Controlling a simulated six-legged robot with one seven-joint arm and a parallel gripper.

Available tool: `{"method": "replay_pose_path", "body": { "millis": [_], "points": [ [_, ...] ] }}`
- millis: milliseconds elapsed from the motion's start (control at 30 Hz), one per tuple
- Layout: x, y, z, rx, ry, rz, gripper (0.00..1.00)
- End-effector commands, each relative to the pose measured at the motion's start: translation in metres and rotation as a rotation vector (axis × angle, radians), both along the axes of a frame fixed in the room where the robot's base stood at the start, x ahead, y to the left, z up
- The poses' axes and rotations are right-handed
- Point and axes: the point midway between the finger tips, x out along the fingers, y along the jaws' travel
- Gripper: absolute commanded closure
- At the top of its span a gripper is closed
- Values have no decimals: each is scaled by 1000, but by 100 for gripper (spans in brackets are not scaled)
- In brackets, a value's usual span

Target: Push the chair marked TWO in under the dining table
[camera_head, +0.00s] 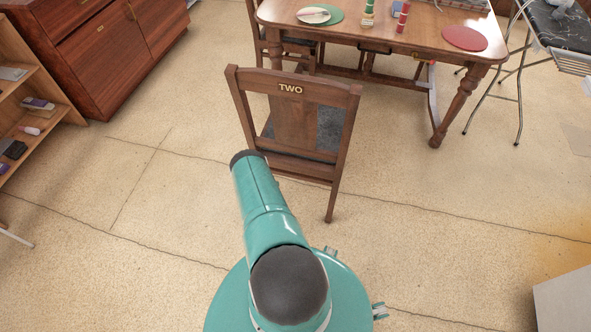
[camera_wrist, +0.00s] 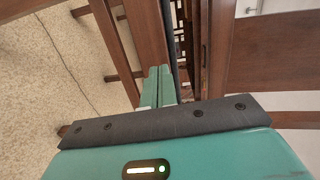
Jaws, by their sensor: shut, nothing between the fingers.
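The wooden chair marked TWO (camera_head: 296,122) stands upright, its back towards me and its dark seat partly showing behind the back. The dining table (camera_head: 425,30) stands beyond it, and in the head view the chair's back is clear of the table edge. My arm reaches towards the lower left of the chair's back, and my gripper is hidden in that view. In the wrist view my gripper (camera_wrist: 158,86) has its teal fingers together, empty, pointing at brown wooden parts (camera_wrist: 116,42) close ahead. I cannot tell whether the fingertips touch the wood.
Another chair (camera_head: 250,25) is at the table's left side. A wooden cabinet (camera_head: 120,60) and an open shelf (camera_head: 40,90) stand at left. A metal-framed folding stand (camera_head: 519,90) is at right. A grey box (camera_head: 565,300) is at lower right. Floor beside the chair is clear.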

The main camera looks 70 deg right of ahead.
Motion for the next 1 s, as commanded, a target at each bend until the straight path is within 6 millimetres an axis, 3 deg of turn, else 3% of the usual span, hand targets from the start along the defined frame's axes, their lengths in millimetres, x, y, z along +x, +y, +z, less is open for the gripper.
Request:
{"method": "replay_pose_path", "body": {
  "millis": [33,100,200,333,467,800,1000],
  "points": [
    [-20,10,-13,-12,-11,-21,100],
    [-38,19,-21,-32,-29,-40,100],
    [-52,27,-27,-50,-43,-55,100],
    [-55,22,-28,-58,-50,-60,100],
    [-51,2,-27,-58,-50,-60,100],
    [-39,-71,-27,-58,-49,-59,100],
    [-35,-99,-29,-54,-47,-59,100]
  ]
}}
